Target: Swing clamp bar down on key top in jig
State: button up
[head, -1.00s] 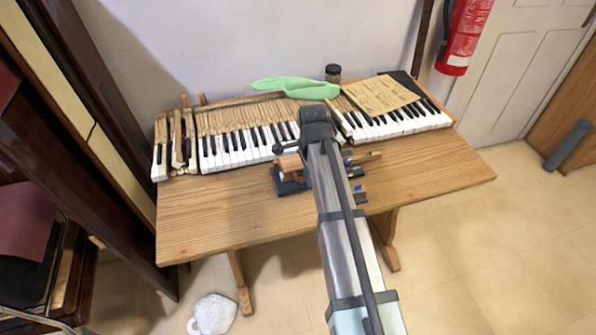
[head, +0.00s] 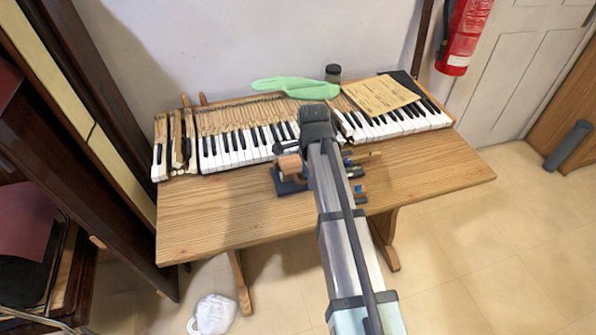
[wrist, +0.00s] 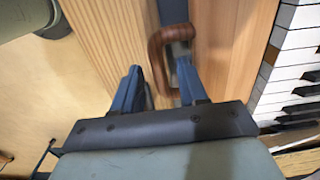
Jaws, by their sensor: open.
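The jig shows in the head view as a dark blue base (head: 288,187) with a brown wooden part (head: 289,164) on top, near the middle of the table and partly hidden by my arm. In the wrist view, a brown curved bar (wrist: 156,52), which looks like the clamp bar, stands in front of a blue strip (wrist: 174,12). My gripper (wrist: 158,78) is open, with its two blue fingers apart. The bar lies between the fingertips, close to the right finger; I cannot tell whether they touch. The key top cannot be made out.
The piano keyboard (head: 237,143) lies along the back of the wooden table (head: 220,210), with loose keys at its left end. A green cloth (head: 295,87), a jar (head: 333,73) and a paper sheet (head: 381,95) are behind or on it.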

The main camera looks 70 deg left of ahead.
jog(key=shift+r, duration=0.15)
jog(key=shift+r, duration=2.9)
